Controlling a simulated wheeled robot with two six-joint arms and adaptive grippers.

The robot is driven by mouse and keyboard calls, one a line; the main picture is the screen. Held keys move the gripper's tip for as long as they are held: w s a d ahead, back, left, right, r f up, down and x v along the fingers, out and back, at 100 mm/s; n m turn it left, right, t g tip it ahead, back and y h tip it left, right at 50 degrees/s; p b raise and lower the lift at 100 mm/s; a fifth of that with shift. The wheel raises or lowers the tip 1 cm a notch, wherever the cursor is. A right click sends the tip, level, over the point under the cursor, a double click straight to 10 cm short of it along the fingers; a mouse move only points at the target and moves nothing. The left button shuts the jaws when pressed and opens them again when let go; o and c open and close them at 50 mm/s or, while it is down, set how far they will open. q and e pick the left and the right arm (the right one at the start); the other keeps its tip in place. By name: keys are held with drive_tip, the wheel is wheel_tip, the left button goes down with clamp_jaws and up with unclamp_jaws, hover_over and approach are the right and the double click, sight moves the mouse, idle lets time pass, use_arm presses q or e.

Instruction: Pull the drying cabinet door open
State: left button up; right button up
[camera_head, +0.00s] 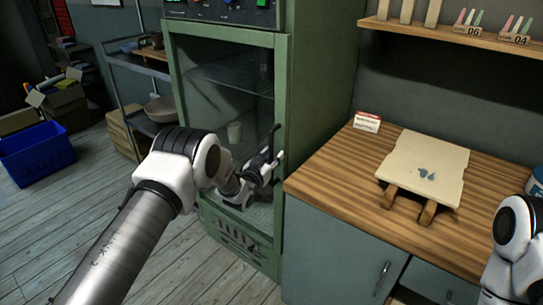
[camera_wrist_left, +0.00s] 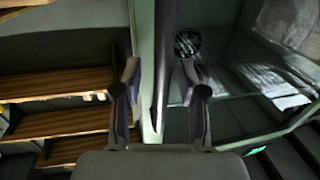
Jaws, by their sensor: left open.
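The green drying cabinet (camera_head: 320,75) stands in the middle of the head view. Its green-framed glass door (camera_head: 220,105) looks closed. My left gripper (camera_head: 279,142) is at the right side of the door, at about mid height. In the left wrist view its two fingers (camera_wrist_left: 159,100) are apart. A long dark upright bar, which looks like the door handle (camera_wrist_left: 163,65), runs between them. I cannot tell whether either finger touches it. In the head view the gripper and wrist cover part of the door's lower right. My right gripper is out of view.
A wooden worktop (camera_head: 333,167) is close on the right, with a pale slab (camera_head: 428,160) and a small sign (camera_head: 367,121). A shelf (camera_head: 460,36) hangs above. A metal rack (camera_head: 118,85), a blue crate (camera_head: 40,152) and boxes stand left. The floor before the cabinet looks clear.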

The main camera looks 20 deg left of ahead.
use_arm(q)
drive_tip(key=shift+w+f, duration=0.1)
drive_tip(key=shift+f, duration=0.1)
drive_tip(key=shift+w+a+f, duration=0.1)
drive_tip(key=shift+f, duration=0.05)
drive_tip(key=c, duration=0.3)
clamp_jaws()
